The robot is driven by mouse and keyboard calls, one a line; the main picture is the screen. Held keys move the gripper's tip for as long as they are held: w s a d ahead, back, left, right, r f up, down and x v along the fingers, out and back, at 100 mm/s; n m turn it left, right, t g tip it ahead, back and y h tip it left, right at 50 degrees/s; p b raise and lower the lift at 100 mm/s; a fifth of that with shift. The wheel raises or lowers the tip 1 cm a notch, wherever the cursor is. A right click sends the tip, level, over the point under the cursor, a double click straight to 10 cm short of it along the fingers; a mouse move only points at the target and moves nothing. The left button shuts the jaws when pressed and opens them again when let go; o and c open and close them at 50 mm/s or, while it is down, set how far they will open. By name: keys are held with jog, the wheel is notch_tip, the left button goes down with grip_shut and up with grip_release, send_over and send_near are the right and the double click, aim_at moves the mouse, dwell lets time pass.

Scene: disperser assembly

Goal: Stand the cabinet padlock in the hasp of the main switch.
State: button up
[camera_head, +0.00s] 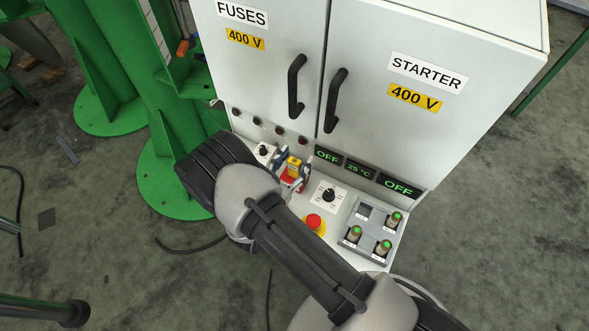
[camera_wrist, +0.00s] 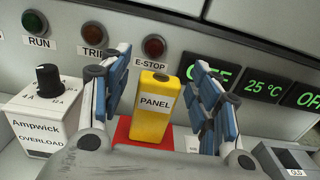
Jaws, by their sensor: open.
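A yellow block marked PANEL (camera_wrist: 154,112), which looks like the padlock, stands upright at a red base (camera_wrist: 124,131). In the head view the yellow block (camera_head: 294,166) and red part (camera_head: 290,182) show on the console, partly covered by my gripper. My gripper (camera_wrist: 160,62) is open, with one blue-padded finger on each side of the yellow block. Gaps show between the block and both fingers, so it is not clamped. No shackle is visible. I cannot tell how the block sits in the hasp, as its lower end is hidden.
The OVERLOAD knob (camera_wrist: 48,80) is left of my gripper. Indicator lamps and OFF displays (camera_head: 328,155) line the panel behind. A red emergency button (camera_head: 313,221), another dial (camera_head: 328,195) and a grey tray (camera_head: 371,230) with several green-topped parts lie right. Cabinet handles (camera_head: 335,100) stick out above.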

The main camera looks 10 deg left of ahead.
jog(key=c, duration=1.3)
jog(key=shift+o, duration=0.2)
jog(key=shift+r, duration=0.1)
